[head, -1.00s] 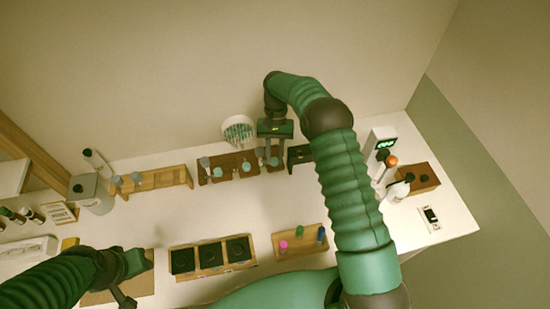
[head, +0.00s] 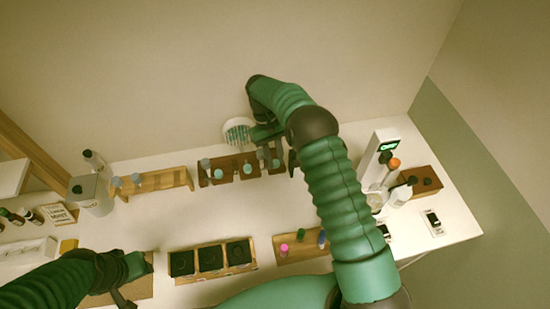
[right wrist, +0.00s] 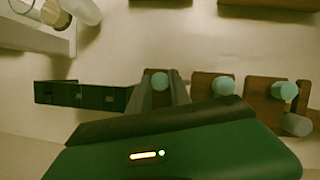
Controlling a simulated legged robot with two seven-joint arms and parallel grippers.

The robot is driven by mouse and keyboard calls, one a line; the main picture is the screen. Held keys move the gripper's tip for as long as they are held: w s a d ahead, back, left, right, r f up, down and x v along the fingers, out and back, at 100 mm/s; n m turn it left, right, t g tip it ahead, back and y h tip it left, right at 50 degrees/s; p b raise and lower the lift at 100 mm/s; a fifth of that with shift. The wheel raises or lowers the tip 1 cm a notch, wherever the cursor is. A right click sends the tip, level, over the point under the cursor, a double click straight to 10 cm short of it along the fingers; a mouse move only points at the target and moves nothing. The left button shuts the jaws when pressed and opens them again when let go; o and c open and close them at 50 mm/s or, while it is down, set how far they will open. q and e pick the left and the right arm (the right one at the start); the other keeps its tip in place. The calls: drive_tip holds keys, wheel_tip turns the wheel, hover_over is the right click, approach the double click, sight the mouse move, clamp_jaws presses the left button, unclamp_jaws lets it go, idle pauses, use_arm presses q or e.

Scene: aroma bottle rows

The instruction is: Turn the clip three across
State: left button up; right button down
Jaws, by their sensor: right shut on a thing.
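A brown row of clips (head: 225,172) with teal and grey round knobs stands along the back of the white counter. My right gripper (head: 272,150) reaches down at the row's right end, partly hidden by its own arm. In the right wrist view, the right gripper (right wrist: 162,92) is shut around a brown clip (right wrist: 159,81) with a teal round end. Two neighbouring brown clips with teal knobs, one (right wrist: 222,86) and another (right wrist: 284,91), stand to its right, apart from the fingers. My left gripper (head: 135,268) hangs at front left; its jaws are unclear.
A dark slotted bar (right wrist: 80,95) extends left of the fingers. A white cup-like holder (head: 238,130) stands behind the row. A wooden rack (head: 155,180) is at left, a white device (head: 378,155) at right. Dark square trays (head: 210,258) lie in front; the middle counter is clear.

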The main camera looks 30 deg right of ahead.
drive_tip(key=shift+w+r, duration=0.15)
drive_tip(key=shift+w, duration=0.05)
drive_tip(key=c, duration=1.5)
unclamp_jaws()
drive_tip(key=o, duration=0.3)
drive_tip(key=shift+w+r, duration=0.15)
drive_tip(key=shift+r, duration=0.05)
drive_tip(key=shift+b+v, duration=0.85)
drive_tip(key=shift+v, duration=2.5)
